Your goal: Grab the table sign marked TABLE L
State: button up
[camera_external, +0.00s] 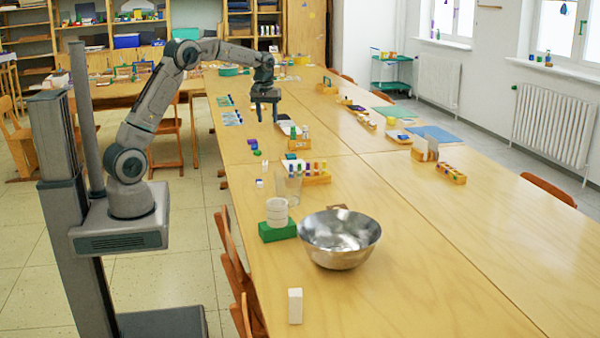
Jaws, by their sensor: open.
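No lettering reading TABLE L can be made out in this view, so I cannot tell which thing is the sign. A small white upright block (295,306) stands at the near end of the long wooden table (430,285), with no readable mark. My gripper (265,112) is open and points down above the table's left side, beyond the colored blocks. Nothing shows between its fingers.
A steel bowl (340,238), white stacked cups (277,212) on a green block (277,231) and a clear glass (289,186) stand on the near left. A wooden rack (315,179) holds small bottles. The near right tabletop is clear. Chairs line the left edge.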

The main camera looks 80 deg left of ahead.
jog(key=a+f+n+b, duration=0.2)
jog(key=a+f+n, duration=0.1)
jog(key=a+f, duration=0.8)
send_over(265, 163)
jog(key=shift+g, duration=0.4)
jog(key=f, duration=0.7)
jog(key=shift+s+a+f, duration=0.15)
jog(key=shift+s+f, duration=0.1)
jog(key=shift+f, duration=0.15)
jog(key=shift+w+f+p, duration=0.15)
jog(key=shift+f+p, duration=0.2)
jog(key=shift+f, duration=1.05)
jog(key=shift+w+f+p, duration=0.1)
jog(key=shift+f+p, duration=0.2)
jog(key=shift+f, duration=1.05)
grip_shut()
